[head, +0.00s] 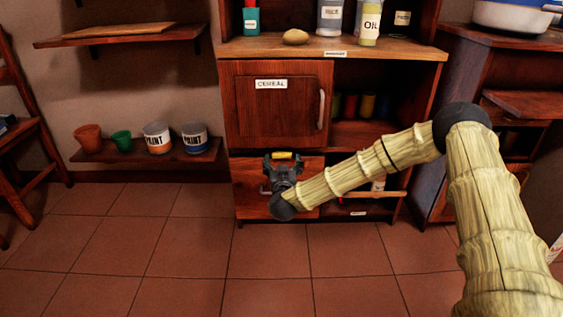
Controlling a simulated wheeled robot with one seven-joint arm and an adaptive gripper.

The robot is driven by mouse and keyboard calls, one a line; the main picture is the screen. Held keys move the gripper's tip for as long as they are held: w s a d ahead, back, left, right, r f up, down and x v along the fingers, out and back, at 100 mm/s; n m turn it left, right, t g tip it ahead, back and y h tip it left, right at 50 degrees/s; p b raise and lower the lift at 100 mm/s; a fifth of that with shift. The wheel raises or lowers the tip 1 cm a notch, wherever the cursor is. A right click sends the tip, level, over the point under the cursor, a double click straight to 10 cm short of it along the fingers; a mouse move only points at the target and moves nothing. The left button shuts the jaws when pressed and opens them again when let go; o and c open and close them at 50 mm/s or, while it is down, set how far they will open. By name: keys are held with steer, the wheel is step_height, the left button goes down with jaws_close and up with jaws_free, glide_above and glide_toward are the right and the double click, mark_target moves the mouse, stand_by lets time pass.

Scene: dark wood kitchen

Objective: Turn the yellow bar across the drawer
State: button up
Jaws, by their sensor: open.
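The yellow bar (283,155) is a small, short strip at the top edge of the wooden drawer (247,201), below the cabinet door labelled CEREAL. It looks level in the picture. My gripper (283,160) is in front of the drawer's upper part, with its fingers pointing up and away. Its jaws are open, one fingertip to each side of the visible yellow piece. I cannot tell whether they touch it. My gripper and wrist hide the drawer's middle and perhaps part of the bar. A bit of a metal handle (265,190) shows left of my wrist.
The CEREAL door (277,106) above is shut, with a pale handle (322,109) at its right. Open shelves with jars (351,106) lie to its right. A low shelf (92,156) with pots and paint cans stands left. The tiled floor in front is clear.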

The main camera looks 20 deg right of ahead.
mark_target(282, 156)
steer(key=shift+b+x, duration=0.65)
steer(key=shift+x, duration=1.2)
steer(key=c, duration=1)
